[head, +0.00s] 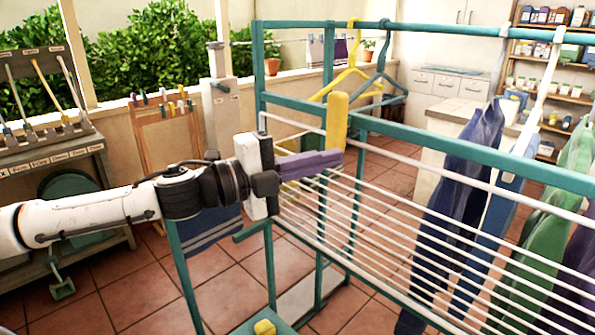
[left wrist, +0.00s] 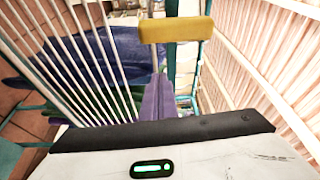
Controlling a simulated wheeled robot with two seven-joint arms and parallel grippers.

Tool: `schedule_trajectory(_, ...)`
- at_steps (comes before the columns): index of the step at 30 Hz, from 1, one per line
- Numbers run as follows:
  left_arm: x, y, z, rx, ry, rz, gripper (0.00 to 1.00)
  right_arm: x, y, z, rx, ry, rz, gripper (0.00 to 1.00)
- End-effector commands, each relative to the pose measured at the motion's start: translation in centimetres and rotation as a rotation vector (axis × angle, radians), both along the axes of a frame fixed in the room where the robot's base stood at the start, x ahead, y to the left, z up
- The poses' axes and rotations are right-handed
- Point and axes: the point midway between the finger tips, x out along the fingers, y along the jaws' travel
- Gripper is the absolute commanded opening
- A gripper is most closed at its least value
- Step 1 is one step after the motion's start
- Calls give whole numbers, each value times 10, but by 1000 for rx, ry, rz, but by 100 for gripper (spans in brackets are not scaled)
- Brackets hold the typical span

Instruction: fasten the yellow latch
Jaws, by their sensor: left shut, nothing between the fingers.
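The yellow latch (head: 337,120) is a thick yellow bar standing upright at the teal drying rack, beside its white rods. It also shows in the left wrist view (left wrist: 176,30), lying across the top, in front of a teal post. My left gripper (head: 338,157) has purple fingers, shut and empty. Its fingertips are at the lower end of the latch in the head view; I cannot tell whether they touch. In the left wrist view the shut fingers (left wrist: 158,80) point towards the latch, with a gap showing between them. My right gripper is not in view.
The teal rack (head: 420,90) with white rods (head: 400,215) fills the right side. Clothes (head: 465,190) hang on it, and a yellow hanger (head: 349,72) hangs behind. A small yellow knob (head: 265,327) is at the bottom. Tiled floor (head: 130,290) is open at lower left.

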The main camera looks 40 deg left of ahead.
Motion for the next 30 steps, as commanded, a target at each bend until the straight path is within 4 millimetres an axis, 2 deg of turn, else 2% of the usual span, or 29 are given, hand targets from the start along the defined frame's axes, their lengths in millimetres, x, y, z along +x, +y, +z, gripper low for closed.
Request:
schedule_trajectory(1,-3,-1,-3,3,4,-4,0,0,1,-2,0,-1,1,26)
schedule_trajectory(3,-6,0,0,-4,6,-5,0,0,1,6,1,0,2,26)
schedule_trajectory(21,-41,20,2,-2,2,-2,0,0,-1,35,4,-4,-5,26)
schedule_trajectory(30,-46,23,0,1,0,-2,0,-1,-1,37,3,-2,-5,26)
